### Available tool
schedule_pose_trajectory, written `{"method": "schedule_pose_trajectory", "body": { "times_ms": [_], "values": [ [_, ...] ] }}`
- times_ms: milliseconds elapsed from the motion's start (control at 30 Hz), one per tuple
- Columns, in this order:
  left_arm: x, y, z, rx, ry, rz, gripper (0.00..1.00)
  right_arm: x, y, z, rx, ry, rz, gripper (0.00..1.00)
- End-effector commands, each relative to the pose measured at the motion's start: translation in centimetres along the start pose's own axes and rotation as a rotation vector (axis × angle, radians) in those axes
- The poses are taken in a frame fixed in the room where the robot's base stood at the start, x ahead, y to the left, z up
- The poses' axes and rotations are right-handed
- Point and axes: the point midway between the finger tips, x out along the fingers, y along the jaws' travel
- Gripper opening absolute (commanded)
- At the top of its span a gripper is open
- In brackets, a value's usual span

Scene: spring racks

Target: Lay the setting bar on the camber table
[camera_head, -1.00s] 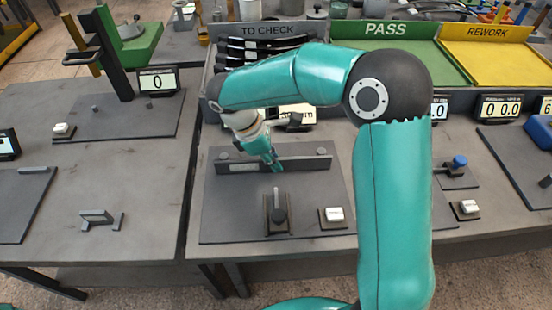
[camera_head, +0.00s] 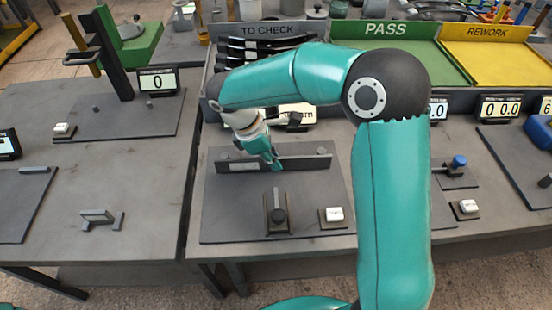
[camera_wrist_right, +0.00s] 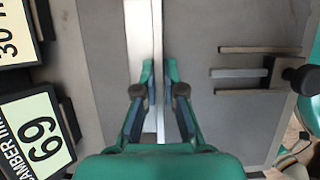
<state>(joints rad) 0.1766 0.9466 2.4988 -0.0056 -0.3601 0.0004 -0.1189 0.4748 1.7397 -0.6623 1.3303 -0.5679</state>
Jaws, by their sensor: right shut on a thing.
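The setting bar (camera_head: 300,163) is a long, straight grey bar, dark on its front face in the head view. It lies across the back part of the camber table (camera_head: 230,215), a dark flat plate. My right gripper (camera_head: 275,166) reaches down at the bar's middle. In the right wrist view the bar (camera_wrist_right: 141,40) runs lengthwise between the two fingers of the right gripper (camera_wrist_right: 160,92), which is shut on it. Whether the bar's underside touches the table's rests cannot be told. My left gripper is not in view.
On the plate's front stand a dark lever clamp (camera_head: 277,213) and a white button (camera_head: 334,214). A display (camera_wrist_right: 40,135) stands behind the plate, partly hidden by my arm in the head view. The TO CHECK rack (camera_head: 270,32) holds dark curved springs.

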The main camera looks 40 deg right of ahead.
Motion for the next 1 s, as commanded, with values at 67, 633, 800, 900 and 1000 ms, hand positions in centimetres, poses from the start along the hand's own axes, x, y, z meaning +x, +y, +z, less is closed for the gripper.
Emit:
{"method": "schedule_pose_trajectory", "body": {
  "times_ms": [67,633,800,900,1000],
  "values": [
    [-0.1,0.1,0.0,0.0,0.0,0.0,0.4,-0.2,0.2,0.1,0.001,0.001,0.002,0.0],
    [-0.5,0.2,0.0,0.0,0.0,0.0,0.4,-0.1,0.9,0.1,0.001,0.0,0.002,0.0],
    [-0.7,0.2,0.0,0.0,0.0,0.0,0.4,-0.1,1.2,0.1,0.002,0.001,0.002,0.0],
    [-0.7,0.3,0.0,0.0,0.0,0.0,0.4,-0.1,1.3,0.1,0.003,0.001,0.002,0.0],
    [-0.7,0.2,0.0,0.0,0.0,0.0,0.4,-0.1,1.4,0.1,0.003,0.001,0.003,0.0]
  ]
}}
